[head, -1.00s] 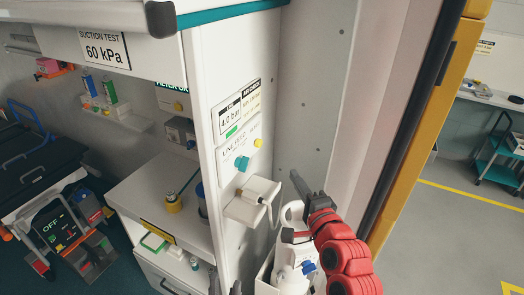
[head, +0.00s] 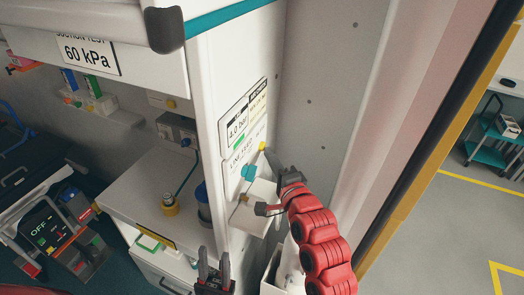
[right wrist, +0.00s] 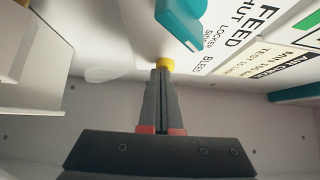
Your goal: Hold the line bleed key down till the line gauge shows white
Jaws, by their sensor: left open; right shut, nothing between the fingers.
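The yellow bleed key (head: 262,147) sits on the white side panel, right of the teal knob (head: 248,172). In the right wrist view the key (right wrist: 165,64) is straight ahead of my fingertips. My right gripper (head: 269,158) is shut and empty, its tips at the key; they look in contact, but I cannot tell whether it is pressed down. The line gauge (head: 235,130) above reads 4.0 bar with a green strip (head: 238,143). My left gripper (head: 214,262) is open and empty, low in the head view beside the cabinet.
A small white shelf (head: 255,218) juts from the panel below the knob. A counter (head: 160,190) with a yellow-banded container (head: 169,203) is left of the panel edge. A grey wall (head: 320,90) stands close on the right. Open floor lies beyond the doorway.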

